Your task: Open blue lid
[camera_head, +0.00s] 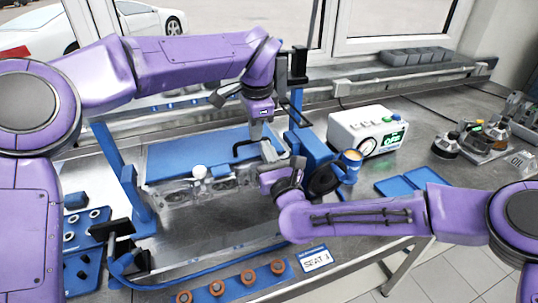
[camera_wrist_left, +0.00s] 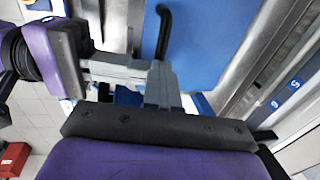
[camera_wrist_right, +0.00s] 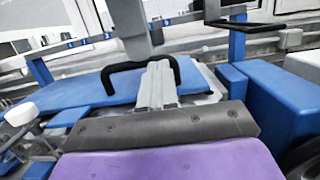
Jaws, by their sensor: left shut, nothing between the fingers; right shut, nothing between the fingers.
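The blue lid (camera_head: 190,152) lies roughly level behind the clear block with round openings, and its black handle (camera_head: 236,149) stands near its right end. My left gripper (camera_head: 257,133) points down just right of the handle, shut and empty. My right gripper (camera_head: 268,150) reaches in from the front right, shut and empty, close to the left fingers. In the left wrist view, the handle (camera_wrist_left: 164,28) rises beyond the left fingertips (camera_wrist_left: 158,68) over the lid (camera_wrist_left: 205,40). In the right wrist view, the right fingertips (camera_wrist_right: 159,68) overlap the handle (camera_wrist_right: 120,67); contact is unclear.
A blue box (camera_head: 309,147) and a white device with a green display (camera_head: 367,132) stand right of the lid. A blue frame post (camera_head: 118,165) rises at left. A blue strip with copper-coloured rings (camera_head: 235,285) lies in front.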

